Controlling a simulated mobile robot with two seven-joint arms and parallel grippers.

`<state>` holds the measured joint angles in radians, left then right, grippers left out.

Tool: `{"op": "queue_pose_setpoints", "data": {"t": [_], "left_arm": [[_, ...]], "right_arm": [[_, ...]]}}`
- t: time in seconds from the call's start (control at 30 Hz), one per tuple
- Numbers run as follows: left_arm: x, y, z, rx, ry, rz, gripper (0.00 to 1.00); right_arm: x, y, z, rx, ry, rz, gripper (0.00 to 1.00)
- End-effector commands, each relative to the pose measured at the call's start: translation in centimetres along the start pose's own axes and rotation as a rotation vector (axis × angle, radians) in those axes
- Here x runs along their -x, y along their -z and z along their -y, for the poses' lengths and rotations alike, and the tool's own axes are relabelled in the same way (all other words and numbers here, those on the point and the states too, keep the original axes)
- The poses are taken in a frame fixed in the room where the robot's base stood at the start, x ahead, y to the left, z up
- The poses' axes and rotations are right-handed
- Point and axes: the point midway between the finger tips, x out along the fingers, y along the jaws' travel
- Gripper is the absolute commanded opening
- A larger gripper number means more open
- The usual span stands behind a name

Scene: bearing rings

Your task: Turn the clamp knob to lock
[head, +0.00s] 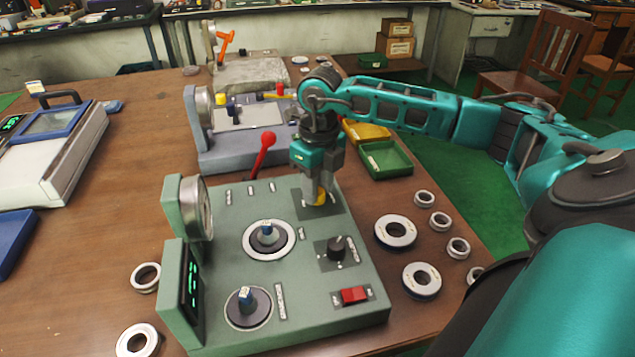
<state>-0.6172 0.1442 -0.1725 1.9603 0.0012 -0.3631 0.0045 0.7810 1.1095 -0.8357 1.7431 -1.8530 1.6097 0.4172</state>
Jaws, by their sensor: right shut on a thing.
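A green test machine (285,328) stands on the wooden table. My right gripper (317,190) points straight down over the far right part of its top panel. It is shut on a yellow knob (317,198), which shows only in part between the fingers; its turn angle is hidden. A black knob (337,249) with a white mark sits nearer on the same panel, apart from the gripper. My left gripper is not in view.
On the panel are two round spindles (268,238), a red switch (354,295) and a red-balled lever (267,140). Several bearing rings (395,232) lie right and left of the machine. A green tray (386,158) and a grey machine (240,153) stand behind.

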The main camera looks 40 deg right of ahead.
Motion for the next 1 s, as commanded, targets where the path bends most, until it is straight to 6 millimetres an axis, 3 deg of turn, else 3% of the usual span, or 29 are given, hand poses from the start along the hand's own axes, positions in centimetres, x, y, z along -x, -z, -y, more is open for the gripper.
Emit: {"op": "queue_pose_setpoints", "data": {"t": [0.37,1.0], "left_arm": [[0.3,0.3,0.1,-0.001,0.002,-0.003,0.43],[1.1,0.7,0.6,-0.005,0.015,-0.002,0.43]], "right_arm": [[0.1,0.0,0.0,-0.143,-0.002,0.006,0.02],[0.2,0.0,0.0,-0.732,-0.001,0.029,0.02]]}}
